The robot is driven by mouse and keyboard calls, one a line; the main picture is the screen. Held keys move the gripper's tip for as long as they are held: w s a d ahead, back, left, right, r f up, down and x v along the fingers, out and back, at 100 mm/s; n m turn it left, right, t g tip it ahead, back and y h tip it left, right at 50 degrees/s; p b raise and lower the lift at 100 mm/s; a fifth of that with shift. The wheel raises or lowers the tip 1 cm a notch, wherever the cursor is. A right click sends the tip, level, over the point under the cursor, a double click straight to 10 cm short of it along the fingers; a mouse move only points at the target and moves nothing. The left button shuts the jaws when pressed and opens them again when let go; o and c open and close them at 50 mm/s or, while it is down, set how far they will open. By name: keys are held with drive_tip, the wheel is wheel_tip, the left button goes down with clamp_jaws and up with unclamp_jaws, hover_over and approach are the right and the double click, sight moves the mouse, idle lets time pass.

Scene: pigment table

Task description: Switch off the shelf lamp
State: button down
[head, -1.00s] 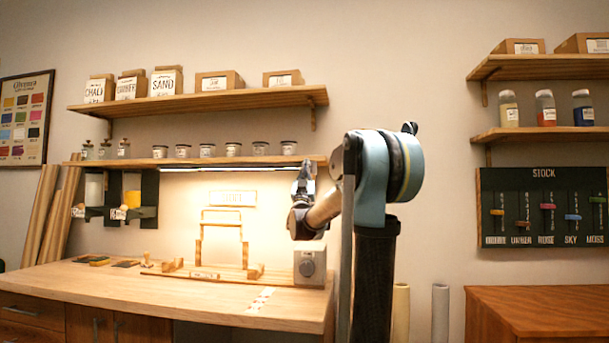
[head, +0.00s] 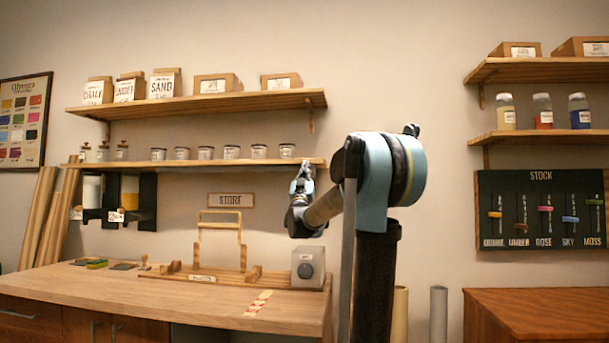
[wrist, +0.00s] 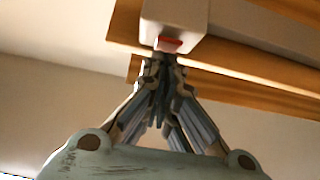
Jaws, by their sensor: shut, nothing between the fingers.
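The shelf lamp is unlit under the lower wall shelf. In the wrist view its pale housing (wrist: 175,15) sits against the shelf's underside, with a small red switch (wrist: 169,44) on its end. My gripper (wrist: 160,62) is shut and empty, its fingertips just below the red switch. I cannot tell whether they touch it. In the head view my gripper (head: 304,172) points up at the right end of the lower shelf (head: 220,164); the switch cannot be made out there.
Below are a wooden bench (head: 190,297), a grey box with a dark knob (head: 308,266) and a wooden frame (head: 220,222). A stock board (head: 540,210) hangs at right.

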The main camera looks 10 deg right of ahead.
drive_tip(key=s+a+f, duration=0.1)
drive_tip(key=s+f, duration=0.1)
drive_tip(key=s, duration=0.3)
drive_tip(key=s+a+f, duration=0.2)
drive_tip(key=s+f, duration=0.1)
drive_tip(key=s, duration=0.3)
drive_tip(key=shift+a+f, duration=0.3)
